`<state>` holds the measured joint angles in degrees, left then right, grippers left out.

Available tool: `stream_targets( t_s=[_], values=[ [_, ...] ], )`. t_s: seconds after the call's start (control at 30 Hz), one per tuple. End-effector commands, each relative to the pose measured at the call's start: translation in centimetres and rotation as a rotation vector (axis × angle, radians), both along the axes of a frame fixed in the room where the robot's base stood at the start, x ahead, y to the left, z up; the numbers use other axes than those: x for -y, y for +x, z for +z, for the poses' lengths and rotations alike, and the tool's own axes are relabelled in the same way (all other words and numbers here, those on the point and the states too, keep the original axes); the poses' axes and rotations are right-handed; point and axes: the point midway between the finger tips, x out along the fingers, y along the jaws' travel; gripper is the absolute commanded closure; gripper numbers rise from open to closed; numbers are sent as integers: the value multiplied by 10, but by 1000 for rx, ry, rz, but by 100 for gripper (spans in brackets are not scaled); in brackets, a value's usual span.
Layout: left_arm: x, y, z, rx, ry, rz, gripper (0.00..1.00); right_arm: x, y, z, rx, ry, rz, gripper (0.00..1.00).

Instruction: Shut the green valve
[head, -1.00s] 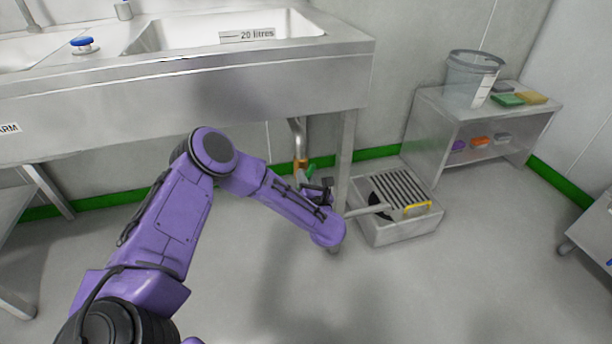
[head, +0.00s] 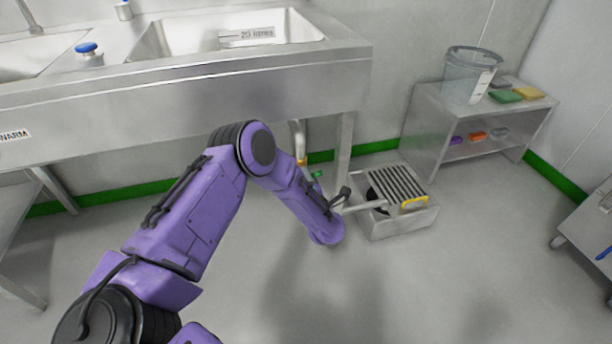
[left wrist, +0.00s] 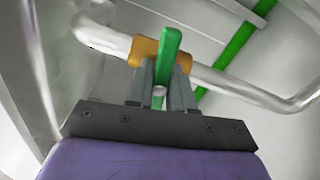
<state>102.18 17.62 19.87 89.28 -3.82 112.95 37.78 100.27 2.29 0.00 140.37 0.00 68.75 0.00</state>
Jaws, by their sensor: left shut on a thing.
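The green valve handle (left wrist: 170,48) stands between the two fingers of my left gripper (left wrist: 163,76) in the left wrist view. My left gripper is shut on it. The handle sits at an orange-brown valve body (left wrist: 143,50) on a bare metal pipe (left wrist: 225,82). In that view the handle looks crosswise to the pipe. In the head view a small bit of the green handle (head: 317,174) shows under the sink beside my purple left arm, which hides most of the valve and the fingers. My right gripper is not in view.
A steel sink (head: 200,85) stands above the valve, with a leg (head: 345,145) just right of it. A floor drain box (head: 400,222) with a slatted grate lies to the right. A low shelf (head: 440,125) holds a clear bucket (head: 470,75). The front floor is clear.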

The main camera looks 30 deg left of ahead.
Motion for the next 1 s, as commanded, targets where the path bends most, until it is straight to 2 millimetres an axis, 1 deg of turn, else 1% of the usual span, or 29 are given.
stream_targets(
  t_s=[0.2, 0.4, 0.97, 1.0],
  values=[
    [1, 0, -1, -95, 79, -2, 100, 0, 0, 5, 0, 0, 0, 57],
    [1, -1, -1, -143, 120, -1, 100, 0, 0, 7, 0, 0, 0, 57],
    [1, -1, -3, -166, 137, -2, 100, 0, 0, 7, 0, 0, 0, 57],
    [1, -1, -3, -166, 137, -2, 68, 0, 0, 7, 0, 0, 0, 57]
  ],
)
